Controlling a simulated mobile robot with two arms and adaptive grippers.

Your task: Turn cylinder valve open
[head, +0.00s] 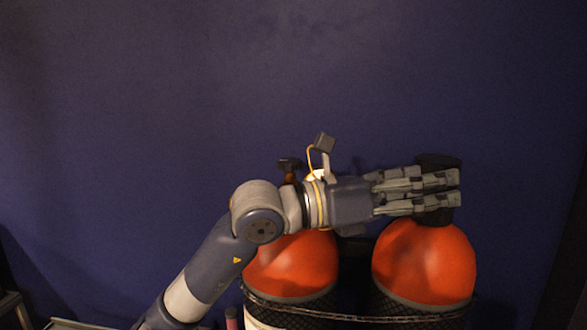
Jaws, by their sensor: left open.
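Two orange-topped cylinders stand side by side, the left one (292,267) and the right one (425,262). A dark valve knob (438,160) tops the right cylinder. My left gripper (457,189) reaches across from the left, with its fingers over the right cylinder's neck, just below the knob. The gripper is open. Its fingers hide most of the valve body, and I cannot tell whether they touch it. A second dark knob (289,164) shows above the left cylinder, partly behind my wrist. My right gripper is not in view.
A black mesh and strap (340,317) wrap the cylinders' lower parts. A plain dark blue wall (180,110) stands behind. A pale tray-like edge (70,324) shows at the bottom left. The space above the cylinders looks clear.

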